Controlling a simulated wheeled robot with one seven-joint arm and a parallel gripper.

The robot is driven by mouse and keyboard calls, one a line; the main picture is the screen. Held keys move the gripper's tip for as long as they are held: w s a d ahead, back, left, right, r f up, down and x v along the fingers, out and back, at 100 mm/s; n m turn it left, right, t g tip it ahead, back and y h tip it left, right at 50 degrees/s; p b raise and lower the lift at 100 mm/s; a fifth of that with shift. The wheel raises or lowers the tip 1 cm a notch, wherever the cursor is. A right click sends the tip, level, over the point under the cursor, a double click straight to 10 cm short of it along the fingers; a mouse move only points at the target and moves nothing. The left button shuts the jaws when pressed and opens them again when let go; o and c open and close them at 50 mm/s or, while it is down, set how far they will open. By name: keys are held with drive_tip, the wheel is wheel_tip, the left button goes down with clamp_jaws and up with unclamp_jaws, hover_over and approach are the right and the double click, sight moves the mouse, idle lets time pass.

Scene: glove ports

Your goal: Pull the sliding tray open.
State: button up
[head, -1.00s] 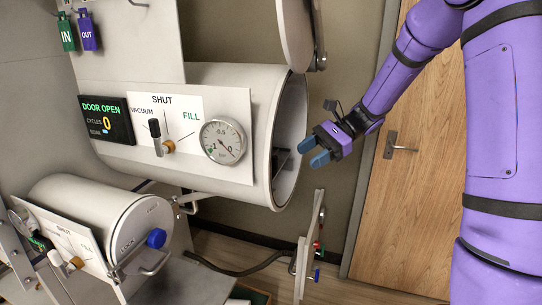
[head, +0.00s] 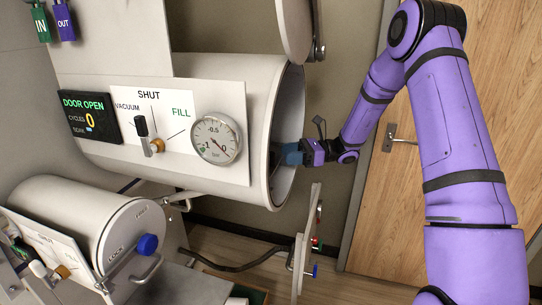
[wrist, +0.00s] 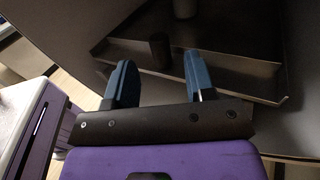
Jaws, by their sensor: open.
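The sliding tray (wrist: 235,80) is a dark metal tray with a low rim, lying inside the large white cylinder (head: 262,110), whose round end is open. In the head view the tray is mostly hidden by my gripper and the cylinder wall. My gripper (head: 283,154) reaches into the mouth of the cylinder from the right. In the wrist view my gripper (wrist: 158,68) is open, its blue fingers apart at the tray's near edge. A short dark upright post (wrist: 160,47) shows between and beyond the fingertips; I cannot tell whether they touch it.
The large cylinder's round door (head: 294,25) hangs open above its mouth. A bracket with small coloured knobs (head: 305,240) stands below right of the mouth. A smaller closed cylinder (head: 90,215) sits at lower left. A pale object (wrist: 25,110) lies left of my gripper.

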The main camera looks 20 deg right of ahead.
sight(271, 153)
drive_tip(key=shift+w+a, duration=0.25)
drive_tip(key=shift+a, duration=1.2)
drive_tip(key=shift+w+a, duration=0.2)
drive_tip(key=shift+a, duration=1.25)
clamp_jaws()
